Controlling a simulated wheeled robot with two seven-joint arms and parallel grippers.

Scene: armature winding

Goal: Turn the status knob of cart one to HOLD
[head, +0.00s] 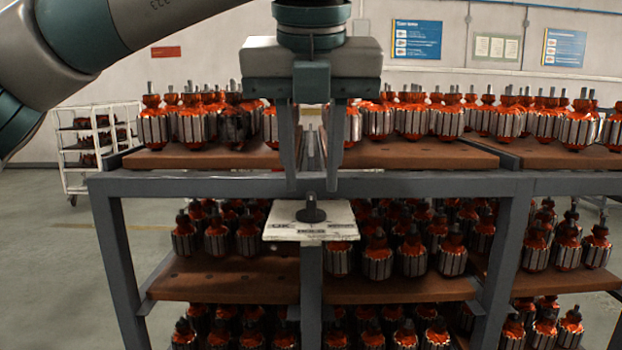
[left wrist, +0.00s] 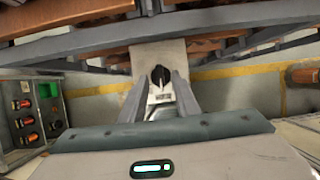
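The status knob (head: 311,211) is a small black knob on a pale plate (head: 285,231) fixed to the front of the grey cart. The plate carries printed words; "OK" shows at the left and "HOLD" at the front middle, the right word is too blurred to read. My left gripper (head: 312,190) points down just above the knob, its fingers apart and empty. In the left wrist view the knob (left wrist: 160,76) shows just beyond the open fingertips (left wrist: 160,78). I cannot tell whether the fingers reach the knob's height. My right gripper is not in view.
The cart's grey top rail (head: 420,184) runs behind the plate. Its brown shelves (head: 410,154) hold many orange and silver armatures. A white rack (head: 75,150) stands at the back left. Floor at the left is clear.

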